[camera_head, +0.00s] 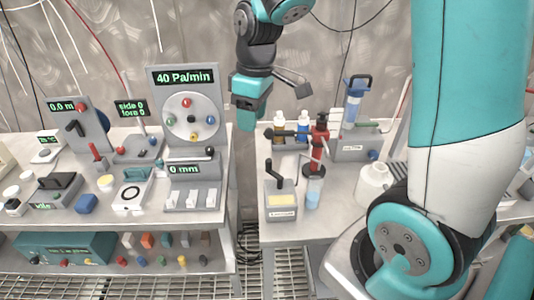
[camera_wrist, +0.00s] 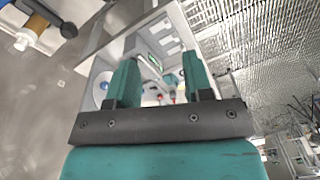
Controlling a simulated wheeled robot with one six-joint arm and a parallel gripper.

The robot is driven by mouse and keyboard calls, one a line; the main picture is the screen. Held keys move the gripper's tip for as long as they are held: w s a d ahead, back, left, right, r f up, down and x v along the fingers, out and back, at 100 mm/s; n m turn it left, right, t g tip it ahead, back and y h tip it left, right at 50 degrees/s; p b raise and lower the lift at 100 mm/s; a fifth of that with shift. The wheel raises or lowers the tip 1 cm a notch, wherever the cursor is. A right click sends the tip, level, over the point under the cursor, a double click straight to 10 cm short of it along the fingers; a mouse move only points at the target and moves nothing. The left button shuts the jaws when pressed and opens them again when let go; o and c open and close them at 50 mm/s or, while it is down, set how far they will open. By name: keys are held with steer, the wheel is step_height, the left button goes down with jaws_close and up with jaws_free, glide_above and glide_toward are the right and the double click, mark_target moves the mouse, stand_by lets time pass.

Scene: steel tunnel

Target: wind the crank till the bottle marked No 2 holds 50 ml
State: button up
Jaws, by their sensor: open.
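I cannot read a No 2 mark or any millilitre scale. My gripper (camera_head: 246,118) hangs above the gap between the benches, left of and behind the crank, touching nothing. In the wrist view my gripper (camera_wrist: 160,82) is open and empty between its teal fingers.
The left bench (camera_head: 215,217) is crowded with instruments, including a tall panel (camera_head: 186,110) reading 40 Pa/min. A blue-topped filter unit (camera_head: 355,100) and a white jug (camera_head: 373,183) stand right of the crank box. A dark gap separates the benches.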

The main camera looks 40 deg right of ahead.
steer(key=h, duration=0.1)
glide_toward(269, 160)
steer(key=shift+g, duration=0.3)
steer(key=f+p, duration=0.1)
steer(key=f, duration=0.2)
steer(key=f+p, duration=0.1)
steer(key=f, duration=0.3)
steer(key=f+p, duration=0.1)
steer(key=f, duration=0.2)
steer(key=shift+w+f, duration=0.25)
jaws_close()
